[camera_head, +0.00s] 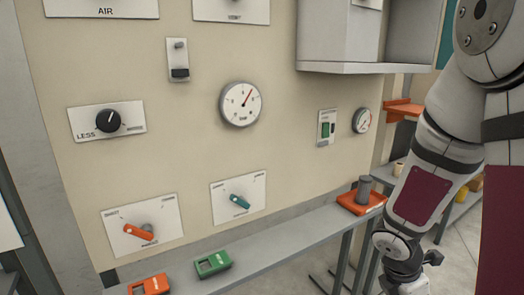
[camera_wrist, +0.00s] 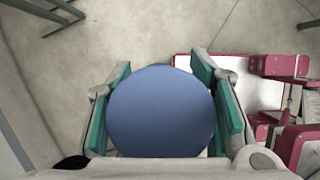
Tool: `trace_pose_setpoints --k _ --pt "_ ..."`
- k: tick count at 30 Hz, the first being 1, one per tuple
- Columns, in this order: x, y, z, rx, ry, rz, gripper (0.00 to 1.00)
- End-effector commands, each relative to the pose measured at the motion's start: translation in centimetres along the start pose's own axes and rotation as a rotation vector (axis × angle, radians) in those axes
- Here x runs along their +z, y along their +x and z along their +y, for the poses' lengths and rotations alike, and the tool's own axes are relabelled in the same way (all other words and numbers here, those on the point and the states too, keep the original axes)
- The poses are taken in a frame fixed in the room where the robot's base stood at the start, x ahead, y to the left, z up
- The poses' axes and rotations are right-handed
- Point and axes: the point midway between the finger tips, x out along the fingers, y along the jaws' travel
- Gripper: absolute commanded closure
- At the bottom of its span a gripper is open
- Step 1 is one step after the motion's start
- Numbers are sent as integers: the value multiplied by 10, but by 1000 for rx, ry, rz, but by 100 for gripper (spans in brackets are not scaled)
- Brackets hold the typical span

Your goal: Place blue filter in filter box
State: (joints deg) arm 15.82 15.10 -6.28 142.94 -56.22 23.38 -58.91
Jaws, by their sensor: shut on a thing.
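My gripper (camera_wrist: 160,78) shows in the wrist view, with its teal finger pads on either side of the blue filter (camera_wrist: 160,112). The filter shows as a round, flat blue face, and the gripper is shut on it. The filter is held above a pale floor. In the head view my arm comes down on the right and the filter is not in view. A green box (camera_head: 212,263) and an orange box (camera_head: 149,285) with openings sit on the grey shelf. A red-orange box (camera_head: 362,203) holds a dark grey cylinder (camera_head: 364,188). I cannot tell which is the filter box.
The grey shelf (camera_head: 290,238) runs along a beige panel (camera_head: 190,145) with dials, knobs and a gauge (camera_head: 240,104). The shelf is bare between the green and red-orange boxes. A side table with small items stands behind my arm.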

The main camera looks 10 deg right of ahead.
Motion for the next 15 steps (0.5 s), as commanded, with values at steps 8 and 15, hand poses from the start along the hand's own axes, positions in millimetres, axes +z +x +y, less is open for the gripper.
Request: trace_pose_setpoints --k 8,15 --pt "5 1 31 -71 176 1 85" --pt "1 3 78 -193 464 3 85"
